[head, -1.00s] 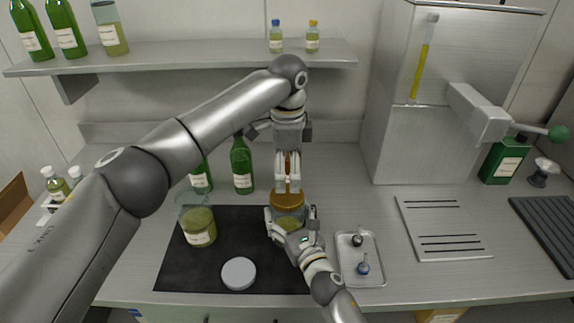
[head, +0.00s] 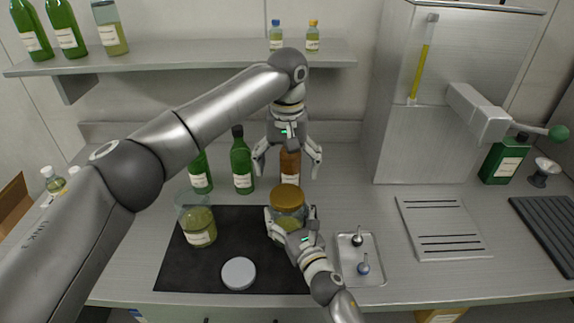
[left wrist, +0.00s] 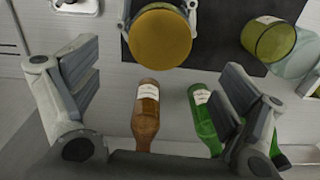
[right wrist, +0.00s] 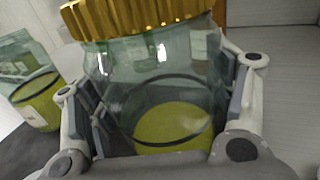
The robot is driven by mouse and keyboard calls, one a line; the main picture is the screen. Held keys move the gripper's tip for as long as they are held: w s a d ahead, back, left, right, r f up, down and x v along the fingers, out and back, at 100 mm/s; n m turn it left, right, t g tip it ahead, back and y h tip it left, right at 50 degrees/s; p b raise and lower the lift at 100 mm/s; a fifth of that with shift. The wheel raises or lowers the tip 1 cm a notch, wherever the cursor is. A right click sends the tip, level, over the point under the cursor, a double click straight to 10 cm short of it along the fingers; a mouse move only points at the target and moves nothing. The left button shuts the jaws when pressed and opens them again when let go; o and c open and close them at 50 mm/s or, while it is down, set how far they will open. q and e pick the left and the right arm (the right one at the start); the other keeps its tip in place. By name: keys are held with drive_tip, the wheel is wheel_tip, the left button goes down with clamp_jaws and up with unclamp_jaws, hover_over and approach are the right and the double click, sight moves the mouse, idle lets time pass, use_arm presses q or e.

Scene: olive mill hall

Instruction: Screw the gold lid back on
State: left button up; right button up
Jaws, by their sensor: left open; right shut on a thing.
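The gold lid (head: 286,197) sits on top of a glass jar (head: 287,220) with yellow-green contents. The lid also shows from above in the left wrist view (left wrist: 160,38), and its ribbed edge sits over the jar's mouth in the right wrist view (right wrist: 135,15). I cannot tell how tightly it is seated. My right gripper (head: 290,228) is shut around the jar's body, and the jar stands upright at the mat's right edge. My left gripper (head: 287,170) is open and empty, above and behind the lid, clear of it.
An open jar (head: 199,226) and a white lid (head: 239,273) are on the dark mat (head: 185,272). A brown bottle (head: 290,167) and green bottles (head: 241,167) stand behind. A small tray (head: 362,274) with two stoppers lies right. Bare counter lies right of the brown bottle.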

sight(287, 195)
use_arm(q)
drive_tip(key=shift+n, duration=0.5)
drive_tip(key=shift+f, duration=4)
